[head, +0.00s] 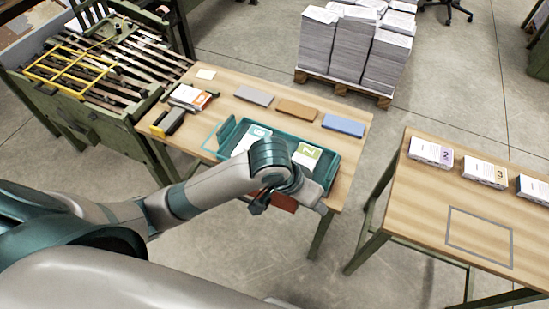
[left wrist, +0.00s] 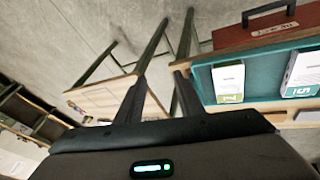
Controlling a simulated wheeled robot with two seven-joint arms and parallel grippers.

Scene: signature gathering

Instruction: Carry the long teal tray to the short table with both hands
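The long teal tray (head: 325,177) lies on the wooden table in the middle of the head view. It holds a teal-marked card pack (head: 256,133) and a green-marked one (head: 308,155); my left arm covers part of its near side. The tray (left wrist: 206,80) also shows at the right of the left wrist view. My left gripper (left wrist: 158,78) has its fingers apart with nothing between them, beside the tray's right end and not gripping it. A second wooden table (head: 420,215) stands at right with a grey rectangle outline on its top. My right gripper is out of view.
A reddish-brown case (left wrist: 268,27) with a black handle is beside the tray's near side. Grey, brown and blue blocks (head: 343,125) lie behind the tray. Card packs (head: 430,152) line the right table's back. A floor gap separates the tables; paper stacks (head: 345,48) stand behind.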

